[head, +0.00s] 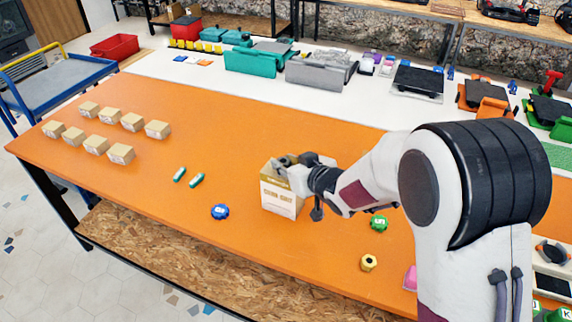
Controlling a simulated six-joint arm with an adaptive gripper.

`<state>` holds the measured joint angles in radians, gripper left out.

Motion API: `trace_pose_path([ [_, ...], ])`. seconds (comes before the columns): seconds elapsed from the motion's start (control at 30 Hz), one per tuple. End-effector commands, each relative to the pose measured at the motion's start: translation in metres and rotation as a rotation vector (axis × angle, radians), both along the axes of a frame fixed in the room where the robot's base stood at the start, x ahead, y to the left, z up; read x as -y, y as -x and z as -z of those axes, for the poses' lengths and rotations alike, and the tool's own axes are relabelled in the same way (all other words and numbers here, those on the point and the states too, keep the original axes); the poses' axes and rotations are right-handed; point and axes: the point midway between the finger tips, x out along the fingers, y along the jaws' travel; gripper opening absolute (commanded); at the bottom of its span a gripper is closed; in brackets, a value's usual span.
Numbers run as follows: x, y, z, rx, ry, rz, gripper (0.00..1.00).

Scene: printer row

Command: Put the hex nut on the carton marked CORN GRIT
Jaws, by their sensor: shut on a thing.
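The carton marked CORN GRIT (280,202) stands upright on the orange table, white below with a tan upper part. My gripper (288,164) is at the carton's top, reaching in from the right. It is shut on a small dark grey piece, which looks like the hex nut (282,161). The nut is at the carton's top; I cannot tell whether it touches it. The fingers and wrist partly hide the nut and the carton's upper right side.
A blue cap (220,211) and two green cylinders (196,180) lie left of the carton. A green cap (379,223), a yellow spool-like piece (369,262) and a pink piece (410,278) lie to the right. Several small boxes (120,153) stand at the far left.

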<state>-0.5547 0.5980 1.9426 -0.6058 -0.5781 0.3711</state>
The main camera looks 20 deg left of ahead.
Motion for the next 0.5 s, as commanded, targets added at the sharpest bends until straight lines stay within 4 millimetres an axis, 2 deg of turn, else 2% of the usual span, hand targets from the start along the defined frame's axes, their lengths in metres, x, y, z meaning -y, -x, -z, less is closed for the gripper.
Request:
trace_pose_path([
  [0.1, 0.0002, 0.0000, 0.0063, 0.000, 0.000, 0.000, 0.11],
  [0.5, 0.0001, 0.0000, 0.0084, 0.000, 0.000, 0.001, 0.11],
])
